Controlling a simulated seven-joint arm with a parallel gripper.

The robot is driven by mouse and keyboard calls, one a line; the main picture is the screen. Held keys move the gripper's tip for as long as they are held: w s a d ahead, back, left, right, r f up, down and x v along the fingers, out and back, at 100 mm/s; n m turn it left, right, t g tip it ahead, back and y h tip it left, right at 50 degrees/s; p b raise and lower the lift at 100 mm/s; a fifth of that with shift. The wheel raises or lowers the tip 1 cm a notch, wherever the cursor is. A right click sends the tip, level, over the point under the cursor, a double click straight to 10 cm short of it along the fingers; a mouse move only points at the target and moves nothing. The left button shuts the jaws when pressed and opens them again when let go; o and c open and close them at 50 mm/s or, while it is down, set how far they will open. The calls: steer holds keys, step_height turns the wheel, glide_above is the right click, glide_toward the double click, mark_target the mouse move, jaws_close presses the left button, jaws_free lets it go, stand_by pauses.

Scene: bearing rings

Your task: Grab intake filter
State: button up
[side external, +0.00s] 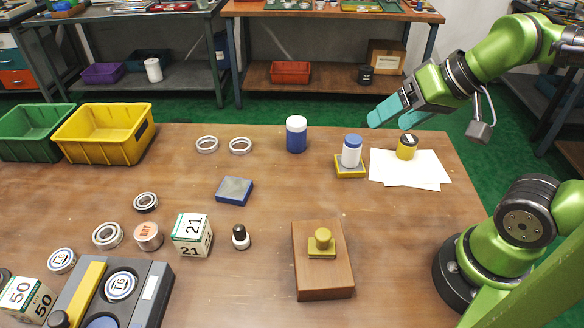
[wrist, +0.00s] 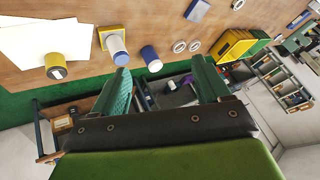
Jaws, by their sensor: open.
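I cannot tell for certain which item is the intake filter. A short yellow cylinder with a black band and pale top (side external: 406,150) stands upright on white paper sheets (side external: 430,168) at the table's right; it also shows in the wrist view (wrist: 56,67). Left of it, a white bottle with a blue cap (side external: 352,154) stands on a yellow square base (side external: 350,172). Further left stands a blue jar with a white lid (side external: 296,138). My gripper (side external: 391,120), with teal fingers, is open and empty. It is raised above the far right of the table, apart from these items.
Two pale rings (side external: 207,145) (side external: 240,146) and a yellow bin (side external: 104,136) are at the back left. A wooden block with a yellow knob (side external: 322,275) sits at the front. Several bearings and boxes are at the left front.

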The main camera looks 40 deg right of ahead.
stand_by(0.4)
steer(key=shift+o, duration=0.5)
steer(key=g+h, duration=0.3)
steer(key=g, duration=0.3)
glide_toward(410, 138)
steer(key=f, duration=0.7)
steer(key=shift+w, duration=0.25)
steer(key=f, duration=0.5)
steer(key=shift+w+d+f, duration=0.25)
steer(key=shift+w+d, duration=0.1)
steer(key=shift+d, duration=0.05)
